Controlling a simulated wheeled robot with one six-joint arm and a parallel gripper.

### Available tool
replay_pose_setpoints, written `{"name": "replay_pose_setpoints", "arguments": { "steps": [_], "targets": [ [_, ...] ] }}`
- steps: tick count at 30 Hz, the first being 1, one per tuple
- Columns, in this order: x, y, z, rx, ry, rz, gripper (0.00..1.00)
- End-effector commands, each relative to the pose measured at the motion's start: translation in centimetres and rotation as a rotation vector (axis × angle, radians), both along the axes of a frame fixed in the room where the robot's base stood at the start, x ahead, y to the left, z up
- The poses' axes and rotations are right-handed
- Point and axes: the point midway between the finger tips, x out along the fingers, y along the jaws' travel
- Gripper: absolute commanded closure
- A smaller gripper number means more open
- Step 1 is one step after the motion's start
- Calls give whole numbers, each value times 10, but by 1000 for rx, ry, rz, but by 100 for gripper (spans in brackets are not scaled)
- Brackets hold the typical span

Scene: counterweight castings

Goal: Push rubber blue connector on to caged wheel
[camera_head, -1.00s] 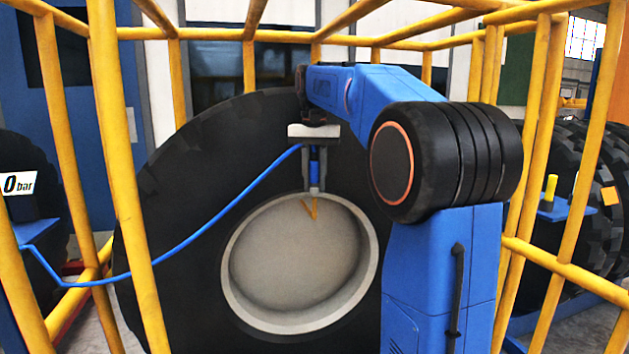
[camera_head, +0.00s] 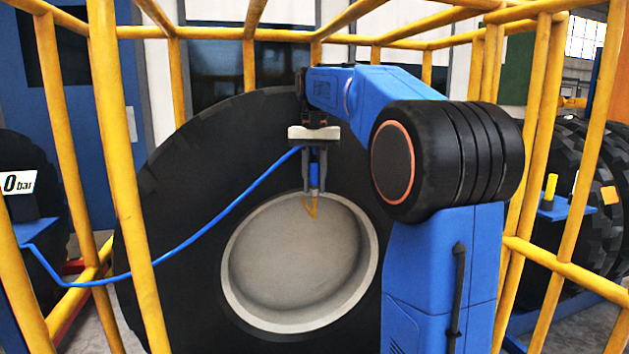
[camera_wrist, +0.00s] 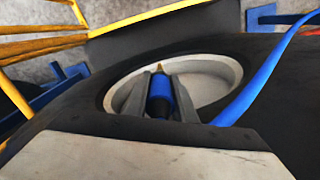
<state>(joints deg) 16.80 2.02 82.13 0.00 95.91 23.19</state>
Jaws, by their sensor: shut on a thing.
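The large black wheel (camera_head: 190,200) stands upright inside the yellow cage, with a pale round rim. A thin brass-coloured valve stem (camera_head: 309,208) shows at the upper edge of the rim. My gripper (camera_head: 314,188) is shut on the blue connector (camera_head: 314,170) and holds it upright, directly above the stem. In the wrist view the connector (camera_wrist: 160,94) sits between both grey fingers, with a yellow-brass tip showing just beyond its far end. The connector's lower end is close to the stem; whether they touch or overlap I cannot tell.
A blue hose (camera_head: 205,222) runs from the connector down left past a cage bar. Yellow cage bars (camera_head: 125,170) stand on both sides and across the top. A sign reading 0 bar (camera_head: 17,183) is at left. More tyres (camera_head: 590,210) stand at right.

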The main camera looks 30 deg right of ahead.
Motion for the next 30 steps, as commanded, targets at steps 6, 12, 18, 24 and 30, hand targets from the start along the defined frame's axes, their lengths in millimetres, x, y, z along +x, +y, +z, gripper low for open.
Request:
{"name": "replay_pose_setpoints", "arguments": {
  "steps": [6,12,18,24,30],
  "targets": [
    [0,0,-4,0,-1,0,92],
    [0,0,-8,0,-1,0,92],
    [0,0,-12,0,0,0,92],
    [0,0,-16,-1,-1,0,92],
    [0,0,-20,-1,-2,0,92]
  ]
}}
